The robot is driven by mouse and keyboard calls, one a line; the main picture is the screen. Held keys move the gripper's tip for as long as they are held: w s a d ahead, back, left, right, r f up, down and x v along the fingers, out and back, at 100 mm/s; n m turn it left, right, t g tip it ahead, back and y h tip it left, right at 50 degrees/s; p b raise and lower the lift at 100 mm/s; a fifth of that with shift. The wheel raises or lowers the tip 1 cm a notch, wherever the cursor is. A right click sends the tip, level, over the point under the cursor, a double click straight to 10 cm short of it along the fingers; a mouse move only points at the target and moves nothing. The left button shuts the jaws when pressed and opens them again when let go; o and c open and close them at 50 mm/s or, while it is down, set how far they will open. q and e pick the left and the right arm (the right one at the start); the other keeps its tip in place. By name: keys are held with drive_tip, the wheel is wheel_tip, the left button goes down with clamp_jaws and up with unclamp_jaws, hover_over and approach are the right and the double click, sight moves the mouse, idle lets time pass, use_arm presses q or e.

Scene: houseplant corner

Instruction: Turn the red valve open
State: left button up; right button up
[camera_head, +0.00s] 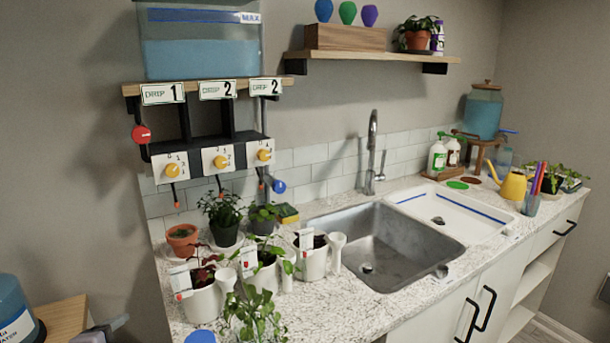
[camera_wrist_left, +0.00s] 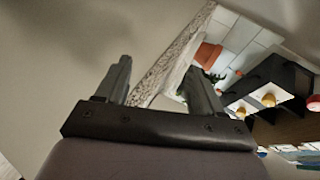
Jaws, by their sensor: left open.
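The red valve (camera_head: 141,134) is a round red knob with a small pale mark. It sits at the left end of the black rack below the water tank, left of the yellow dials. My left gripper (camera_head: 104,331) just shows at the bottom left edge of the head view, well below and apart from the valve. In the left wrist view my left gripper (camera_wrist_left: 160,80) has its two fingers spread with nothing held between them. My right gripper is out of view.
A tank (camera_head: 201,45) of blue liquid stands on a shelf above the valve. Yellow dials (camera_head: 171,170) on white plates hang beside it. A terracotta pot (camera_head: 182,239) and several plants crowd the counter below. The wall left of the valve is bare.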

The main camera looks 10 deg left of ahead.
use_arm(q)
drive_tip(key=s+d+f+n+g+h, duration=0.1)
drive_tip(key=s+d+f+g+h, duration=0.15)
drive_tip(key=s+f, duration=0.5)
drive_tip(key=s+d+f+n+g+h, duration=0.1)
drive_tip(key=s+d+f+n+h, duration=0.1)
drive_tip(key=s+d+f, duration=0.4)
drive_tip(key=s+d+f+n+t, duration=0.1)
drive_tip(key=d+n, duration=0.3)
drive_tip(key=d, duration=0.3)
drive_tip(key=s+d+f+n, duration=0.1)
drive_tip(key=s+d+n, duration=0.1)
drive_tip(key=d+n, duration=0.2)
drive_tip(key=d, duration=0.3)
drive_tip(key=shift+s+f+t, duration=0.2)
drive_tip(key=shift+s+t, duration=0.1)
drive_tip(key=shift+t, duration=0.05)
